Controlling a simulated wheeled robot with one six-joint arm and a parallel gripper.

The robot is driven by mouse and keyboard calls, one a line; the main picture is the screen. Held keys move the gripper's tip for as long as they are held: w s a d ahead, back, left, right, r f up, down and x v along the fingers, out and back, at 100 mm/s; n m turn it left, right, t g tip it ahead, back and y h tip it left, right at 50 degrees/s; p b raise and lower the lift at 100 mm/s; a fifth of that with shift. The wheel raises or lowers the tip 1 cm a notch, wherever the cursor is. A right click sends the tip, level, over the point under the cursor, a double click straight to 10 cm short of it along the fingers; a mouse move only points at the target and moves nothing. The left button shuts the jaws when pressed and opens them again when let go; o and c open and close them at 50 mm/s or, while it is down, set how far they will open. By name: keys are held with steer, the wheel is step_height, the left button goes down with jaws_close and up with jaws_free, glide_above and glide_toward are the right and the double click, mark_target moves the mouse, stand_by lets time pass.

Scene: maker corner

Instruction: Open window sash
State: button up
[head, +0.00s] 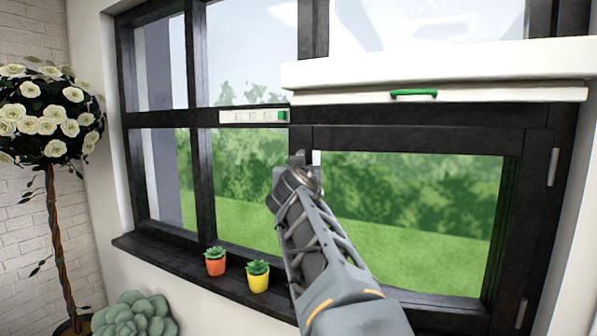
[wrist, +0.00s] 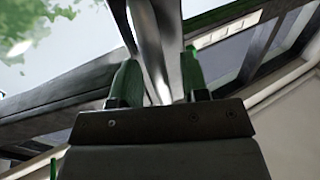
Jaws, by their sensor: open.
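The lower right window sash (head: 513,210) has a black frame and clear glass with greenery behind it. It looks closed, with metal hinges (head: 553,166) on its right side. My gripper (head: 298,160) is at the sash's upper left side, and my arm hides that part of the frame in the head view. In the wrist view my gripper (wrist: 158,85) is open, with green pads on its fingers. A grey metal bar (wrist: 148,35), apparently the sash handle, runs between the fingers. I cannot tell whether either finger touches it.
A white box with a white rail (head: 520,94) and green grip (head: 414,93) hangs above the sash. A white slotted strip (head: 240,117) with a green end sits left. Orange (head: 215,266) and yellow (head: 258,282) plant pots stand on the sill (head: 160,252). A white-flowered tree (head: 52,115) stands left.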

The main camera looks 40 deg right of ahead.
steer(key=shift+c, duration=0.3)
jaws_close()
stand_by(0.4)
